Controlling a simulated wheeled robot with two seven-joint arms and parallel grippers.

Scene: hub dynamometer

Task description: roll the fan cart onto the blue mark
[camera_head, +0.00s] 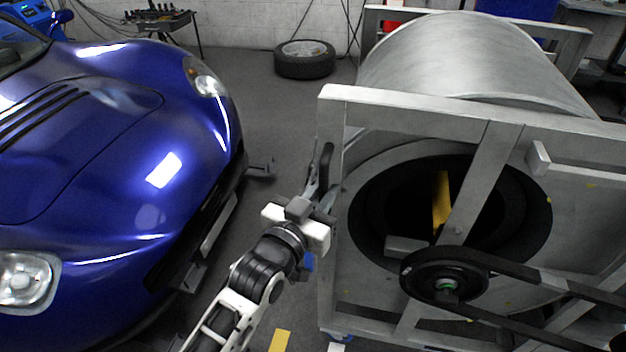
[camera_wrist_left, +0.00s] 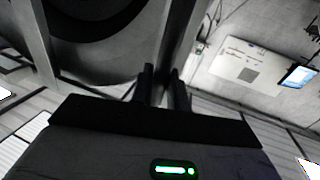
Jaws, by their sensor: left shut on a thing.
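The fan cart (camera_head: 430,105) is a large grey metal frame around a drum-shaped fan, with a belt and pulley on its near side. It stands on the right in the head view, and its frame and round opening fill the upper left of the left wrist view (camera_wrist_left: 100,68). My left gripper (camera_head: 318,192) is at the cart's left upright, shut on what looks like its dark handle (camera_head: 326,162). The two dark fingers (camera_wrist_left: 163,88) also show in the left wrist view. The exact grip is partly hidden. My right gripper is out of view.
A blue car (camera_head: 120,150) stands on the left, its front close to my left arm. A loose tyre (camera_head: 305,58) lies on the floor at the back. A yellow floor strip (camera_head: 279,341) shows at the bottom. A strip of grey floor lies open between car and cart.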

